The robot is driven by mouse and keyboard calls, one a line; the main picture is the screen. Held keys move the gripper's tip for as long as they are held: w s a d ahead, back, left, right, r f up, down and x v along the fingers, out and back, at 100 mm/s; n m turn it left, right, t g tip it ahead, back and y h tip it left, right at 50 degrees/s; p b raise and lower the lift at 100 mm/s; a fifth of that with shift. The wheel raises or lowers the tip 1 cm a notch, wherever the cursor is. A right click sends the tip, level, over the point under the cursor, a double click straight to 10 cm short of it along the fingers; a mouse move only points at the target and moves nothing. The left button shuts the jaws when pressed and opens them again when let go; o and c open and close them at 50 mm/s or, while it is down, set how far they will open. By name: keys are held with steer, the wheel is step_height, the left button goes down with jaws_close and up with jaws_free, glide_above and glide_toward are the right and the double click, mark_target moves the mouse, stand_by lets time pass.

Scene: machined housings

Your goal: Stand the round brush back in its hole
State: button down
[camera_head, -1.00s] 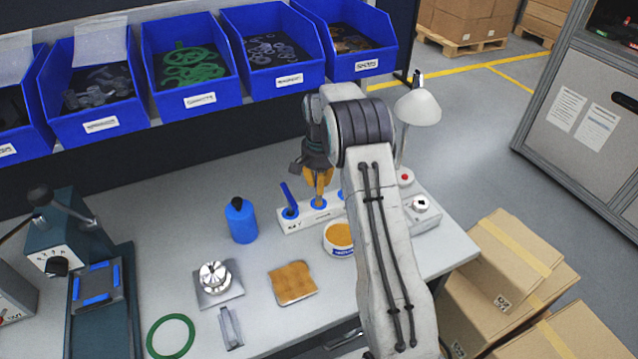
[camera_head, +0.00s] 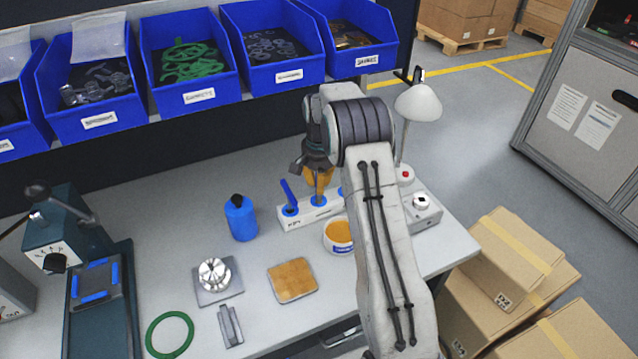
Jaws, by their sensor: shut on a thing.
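A white holder block (camera_head: 326,212) with blue-rimmed holes stands on the bench. A blue-handled tool (camera_head: 288,192) leans in its left hole. My gripper (camera_head: 318,176) points down over the block's middle hole (camera_head: 318,201). It is shut on an orange-tan thing, which I take to be the round brush (camera_head: 321,186). The brush is mostly hidden by the gripper, and its lower end is at or just above the middle hole; I cannot tell whether it is inside. My arm hides the block's right end.
An open tub with orange contents (camera_head: 339,233) stands close in front of the block. A blue bottle (camera_head: 241,218) is to the left, and a lamp (camera_head: 417,105) to the right. A tan pad (camera_head: 292,281) lies in front. Blue bins (camera_head: 190,97) line the back.

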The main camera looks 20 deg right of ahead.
steer(key=c, duration=1.2)
jaws_free()
steer(key=shift+c, duration=0.2)
step_height(320, 180, up, 11)
steer(key=shift+s+r, duration=0.1)
steer(key=shift+s, duration=0.05)
steer(key=shift+s+r, duration=0.1)
steer(key=shift+r, duration=0.3)
steer(key=shift+a, duration=0.1)
